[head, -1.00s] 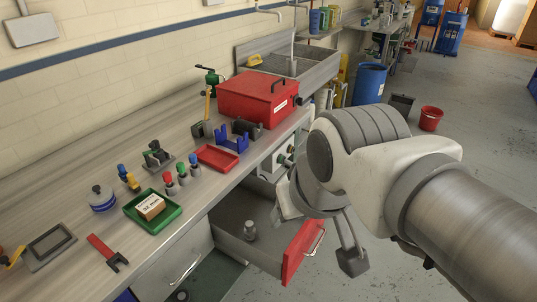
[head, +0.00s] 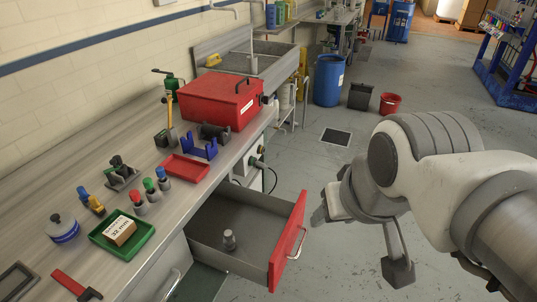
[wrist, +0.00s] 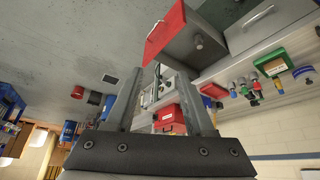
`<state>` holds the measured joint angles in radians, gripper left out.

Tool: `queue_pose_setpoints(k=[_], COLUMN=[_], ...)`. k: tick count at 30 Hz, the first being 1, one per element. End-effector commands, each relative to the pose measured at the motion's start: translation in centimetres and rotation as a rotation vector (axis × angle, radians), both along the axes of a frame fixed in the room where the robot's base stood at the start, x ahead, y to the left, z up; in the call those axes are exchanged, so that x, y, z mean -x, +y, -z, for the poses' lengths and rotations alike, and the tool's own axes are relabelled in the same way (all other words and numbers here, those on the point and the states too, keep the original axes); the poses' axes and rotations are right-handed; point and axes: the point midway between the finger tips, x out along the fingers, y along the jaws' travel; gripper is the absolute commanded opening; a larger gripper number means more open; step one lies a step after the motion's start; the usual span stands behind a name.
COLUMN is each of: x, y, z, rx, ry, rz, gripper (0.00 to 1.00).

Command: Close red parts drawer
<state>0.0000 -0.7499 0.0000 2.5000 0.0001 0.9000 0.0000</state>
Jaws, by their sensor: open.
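The red-fronted drawer (head: 288,243) is pulled out from under the workbench. A silver handle (head: 297,243) is on its outer face. A small grey metal part (head: 229,240) stands inside on the drawer floor. My gripper (head: 360,240) is open and empty, to the right of the drawer front and apart from it. In the wrist view, which is tilted nearly upside down, the red front (wrist: 165,30) lies beyond the two spread fingers (wrist: 158,75), and the metal part (wrist: 197,41) shows in the drawer.
The bench top holds a red toolbox (head: 217,100), a red tray (head: 185,167), a green tray (head: 148,240) and several small tools. A blue barrel (head: 328,82) and a red bucket (head: 390,103) stand farther back. The floor right of the drawer is clear.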

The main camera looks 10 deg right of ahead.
Motion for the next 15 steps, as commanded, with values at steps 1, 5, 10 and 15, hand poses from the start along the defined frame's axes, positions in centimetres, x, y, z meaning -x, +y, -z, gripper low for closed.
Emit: queue_pose_setpoints(k=[1, 5, 10, 15], x=[0.0, -0.4, -1.4, -3.0], y=[0.0, 0.1, 0.2, 0.1], z=[0.2, 2.0, 7.3, 12.7], rx=[-0.004, -0.063, -0.264, -0.499], ry=[0.003, 0.052, 0.202, 0.361], rz=[0.003, 0.059, 0.262, 0.536], gripper=[0.42, 0.19, 0.0, 0.0])
